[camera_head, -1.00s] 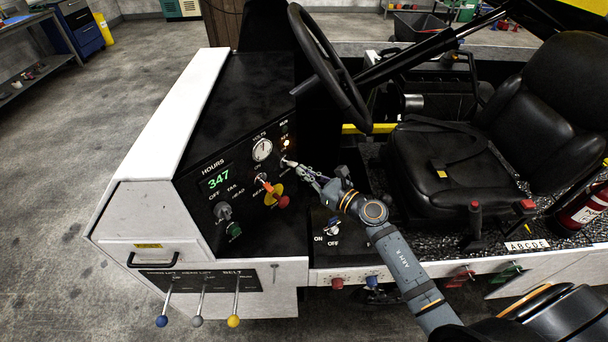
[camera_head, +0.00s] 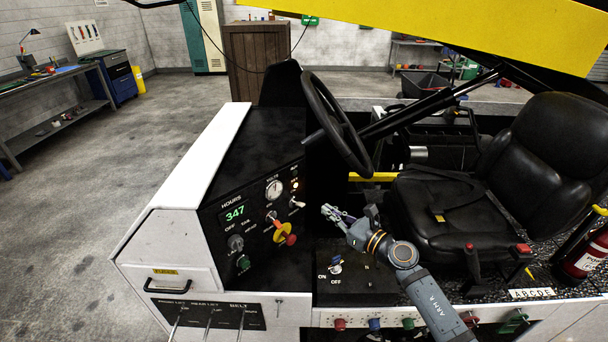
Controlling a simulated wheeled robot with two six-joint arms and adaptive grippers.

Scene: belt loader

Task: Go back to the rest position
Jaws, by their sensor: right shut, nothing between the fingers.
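My right gripper (camera_head: 328,212) is shut and empty, in front of the dashboard's right edge. It is apart from the panel, with its fingers pointing left. My right arm comes in from the lower right. The black dashboard panel (camera_head: 262,190) carries a lit green display reading 347 (camera_head: 235,213), a volt gauge (camera_head: 273,189), a toggle switch (camera_head: 296,204), a key with an orange tag (camera_head: 273,219) and a red knob on a yellow plate (camera_head: 290,240). A small orange lamp (camera_head: 295,185) glows near the gauge. My left gripper is not in view.
The steering wheel (camera_head: 336,124) and black seat (camera_head: 460,200) stand behind and right of my right gripper. A lower switch box (camera_head: 345,286) lies beneath it. A red fire extinguisher (camera_head: 583,252) is at far right. Open floor (camera_head: 110,180) lies to the left.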

